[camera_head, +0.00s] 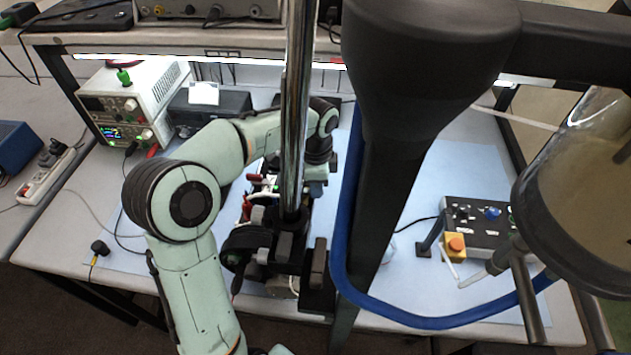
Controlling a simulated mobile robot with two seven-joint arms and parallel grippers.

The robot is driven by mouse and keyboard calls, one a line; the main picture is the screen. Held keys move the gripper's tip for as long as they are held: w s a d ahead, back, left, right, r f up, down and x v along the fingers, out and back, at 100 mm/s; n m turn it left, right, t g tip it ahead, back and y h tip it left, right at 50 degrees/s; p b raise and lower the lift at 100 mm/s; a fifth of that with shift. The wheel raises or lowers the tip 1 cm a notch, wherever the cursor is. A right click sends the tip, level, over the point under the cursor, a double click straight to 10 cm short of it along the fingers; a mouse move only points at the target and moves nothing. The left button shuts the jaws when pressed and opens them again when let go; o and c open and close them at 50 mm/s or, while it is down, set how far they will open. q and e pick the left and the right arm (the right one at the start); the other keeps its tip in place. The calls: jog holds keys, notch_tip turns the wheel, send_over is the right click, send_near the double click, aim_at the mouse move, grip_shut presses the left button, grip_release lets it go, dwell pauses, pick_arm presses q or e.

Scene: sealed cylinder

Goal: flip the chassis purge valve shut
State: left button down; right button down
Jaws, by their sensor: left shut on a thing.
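My left arm comes in from the lower left and bends over the table. My left gripper (317,166) points down at the dark chassis (268,238) behind the chrome post (294,110). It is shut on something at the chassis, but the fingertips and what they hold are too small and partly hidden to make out. Small red-handled fittings (254,178) stand on the chassis left of the post. I cannot tell which part is the purge valve. My right gripper is not in view.
A blue hose (343,240) loops around the right of the chassis. A control box (478,224) and a yellow box with an orange button (455,245) stand on the right. A clear cylinder (595,165) is at the right edge. A power supply (125,100) stands back left.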

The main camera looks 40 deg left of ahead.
pick_arm(q)
jog(key=shift+s+d+m, duration=0.15)
jog(key=shift+d+m, duration=0.05)
jog(key=shift+m, duration=0.7)
jog(key=c, duration=1.4)
grip_release()
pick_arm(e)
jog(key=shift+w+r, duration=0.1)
